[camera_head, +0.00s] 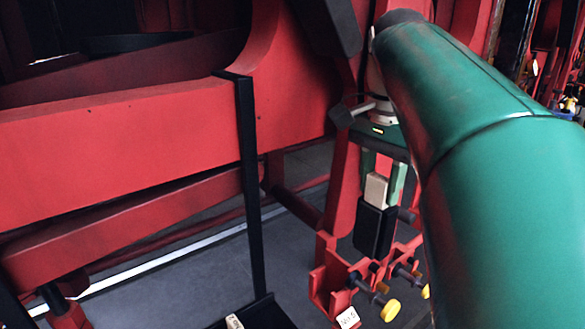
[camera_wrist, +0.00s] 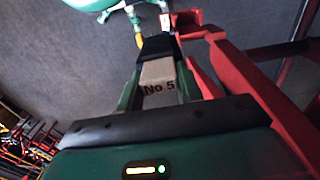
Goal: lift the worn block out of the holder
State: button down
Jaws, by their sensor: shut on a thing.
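The worn block (camera_head: 374,230) is dark, with a pale upper part (camera_head: 376,190). In the wrist view the pale part (camera_wrist: 158,74) reads "No 5". My gripper (camera_head: 382,182) is shut on the pale part, with a green finger on each side. The block hangs roughly upright below my gripper. The red holder (camera_head: 336,283), with yellow-knobbed screws (camera_head: 390,310) and a white tag (camera_head: 348,318), is just below. The block's lower end shows above the holder's plates; I cannot tell whether they touch. The holder also shows in the wrist view (camera_wrist: 188,27).
A black tray (camera_head: 262,314) on a black upright bar (camera_head: 250,180) hangs at the left, with another pale-labelled block (camera_head: 234,321) at its edge. Large red frame beams (camera_head: 110,150) fill the left and back. Grey floor (camera_head: 190,285) shows below.

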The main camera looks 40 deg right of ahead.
jog(key=s, duration=0.5)
jog(key=shift+s+d, duration=0.1)
jog(key=shift+s, duration=0.1)
dwell(0.4)
